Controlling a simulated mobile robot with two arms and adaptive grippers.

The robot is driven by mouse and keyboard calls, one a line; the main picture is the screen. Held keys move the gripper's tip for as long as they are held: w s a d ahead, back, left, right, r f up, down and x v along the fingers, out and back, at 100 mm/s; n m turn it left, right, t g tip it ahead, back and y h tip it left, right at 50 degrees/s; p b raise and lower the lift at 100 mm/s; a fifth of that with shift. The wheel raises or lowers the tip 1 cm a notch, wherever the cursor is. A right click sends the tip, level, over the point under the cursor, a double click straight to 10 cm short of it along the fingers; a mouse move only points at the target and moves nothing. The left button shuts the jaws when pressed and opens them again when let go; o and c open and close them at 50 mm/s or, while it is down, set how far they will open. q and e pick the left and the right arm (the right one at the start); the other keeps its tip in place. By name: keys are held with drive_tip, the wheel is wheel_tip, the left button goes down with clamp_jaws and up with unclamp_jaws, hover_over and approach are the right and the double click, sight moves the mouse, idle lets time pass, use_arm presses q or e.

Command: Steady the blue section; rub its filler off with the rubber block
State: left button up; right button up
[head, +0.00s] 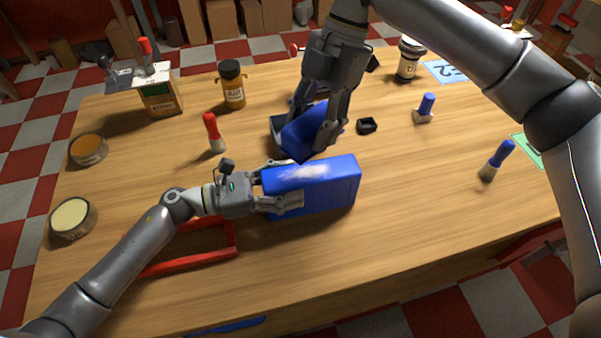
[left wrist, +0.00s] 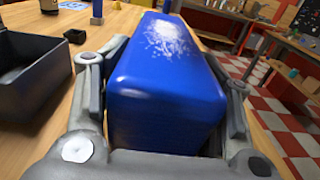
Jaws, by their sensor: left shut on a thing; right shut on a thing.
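The blue section (head: 335,188) lies on the wooden table, a long box with rounded edges. A whitish, speckled filler patch (head: 298,172) marks its top face; the patch also shows in the left wrist view (left wrist: 168,38). My left gripper (head: 290,202) is shut on the section's left end, with a finger along each side in the left wrist view (left wrist: 165,110). My right gripper (head: 312,122) points down just behind the section, shut on a blue block (head: 302,132). Its fingers partly hide the block, and I cannot tell whether it is the rubber block. The filler patch is uncovered.
A dark tray (head: 279,134) sits behind the section, partly hidden by the block. A small black piece (head: 367,126) lies to its right. A red frame (head: 190,262) lies beneath my left arm. A red-handled brush (head: 213,132) stands left. The table's right front is clear.

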sight(286, 136)
drive_tip(key=m, duration=0.1)
drive_tip(key=a+f+m+t, duration=0.1)
drive_tip(key=m, duration=0.1)
drive_tip(key=m+y, duration=0.1)
drive_tip(key=shift+s+a+f, duration=0.2)
drive_tip(key=shift+s, duration=0.15)
drive_tip(key=m, duration=0.1)
drive_tip(key=a+m+t, duration=0.1)
drive_tip(key=m, duration=0.1)
drive_tip(key=m+t, duration=0.1)
drive_tip(key=shift+s+a+f+m+y, duration=0.2)
drive_tip(key=shift+a+f+m+y, duration=0.1)
drive_tip(key=shift+y, duration=0.1)
drive_tip(key=m, duration=0.1)
drive_tip(key=a+m+t, duration=0.1)
drive_tip(key=m, duration=0.2)
drive_tip(key=shift+s+a+r+t, duration=0.1)
drive_tip(key=shift+s+a+t, duration=0.05)
drive_tip(key=shift+a+t, duration=0.15)
drive_tip(key=m, duration=0.1)
drive_tip(key=a+m+t, duration=0.1)
drive_tip(key=m, duration=0.1)
drive_tip(key=a+m+h, duration=0.1)
drive_tip(key=m, duration=0.1)
drive_tip(key=shift+s+r+t, duration=0.25)
drive_tip(key=shift+r+t, duration=0.15)
